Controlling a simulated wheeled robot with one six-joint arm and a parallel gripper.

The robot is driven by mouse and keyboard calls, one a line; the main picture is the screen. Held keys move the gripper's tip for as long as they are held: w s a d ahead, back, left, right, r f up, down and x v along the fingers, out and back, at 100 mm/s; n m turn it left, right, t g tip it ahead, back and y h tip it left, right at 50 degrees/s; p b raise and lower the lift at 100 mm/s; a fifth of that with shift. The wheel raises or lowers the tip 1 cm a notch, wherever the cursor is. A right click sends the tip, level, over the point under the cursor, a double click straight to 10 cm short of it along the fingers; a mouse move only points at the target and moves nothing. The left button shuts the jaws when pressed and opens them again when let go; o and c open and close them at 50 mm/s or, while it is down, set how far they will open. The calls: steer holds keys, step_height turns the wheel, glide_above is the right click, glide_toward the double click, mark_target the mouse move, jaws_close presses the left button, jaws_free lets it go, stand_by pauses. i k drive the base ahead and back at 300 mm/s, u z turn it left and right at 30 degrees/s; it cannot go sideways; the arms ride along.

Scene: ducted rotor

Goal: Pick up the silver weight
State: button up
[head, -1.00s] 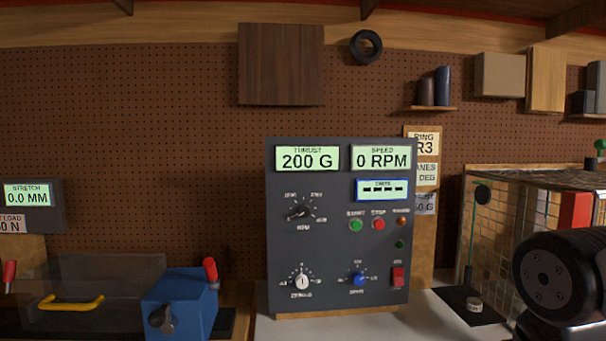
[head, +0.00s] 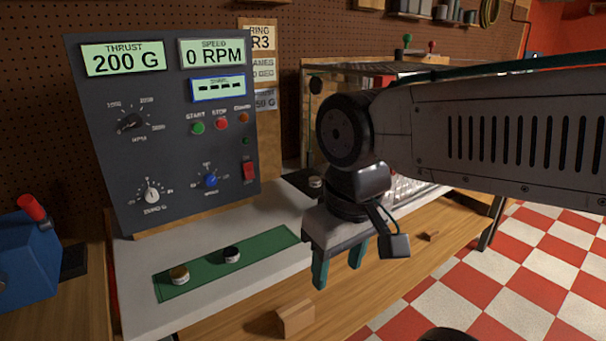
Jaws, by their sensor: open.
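A small pale, silvery weight (head: 315,182) sits on a black plate (head: 296,180) to the right of the control panel. Two more small weights stand on a green mat (head: 205,268) on the white bench top: one with a brass-coloured top (head: 180,274) and one with a dark top (head: 231,254). At this size I cannot tell for sure which is the silver one. My gripper (head: 338,272) points down with its two teal fingers apart and nothing between them. It hangs in front of the bench, right of the mat and apart from all the weights.
The dark control panel (head: 175,145) stands at the back of the bench, reading 200 G and 0 RPM. A mesh-sided cage (head: 375,68) is behind my arm. A blue box (head: 25,262) is at far left. A wooden block (head: 296,318) lies in front of the bench top.

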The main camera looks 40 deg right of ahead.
mark_target(313, 181)
steer(key=z, duration=3.7)
steer(key=k, duration=1.1)
steer(key=u, duration=1.45)
steer(key=i, duration=0.5)
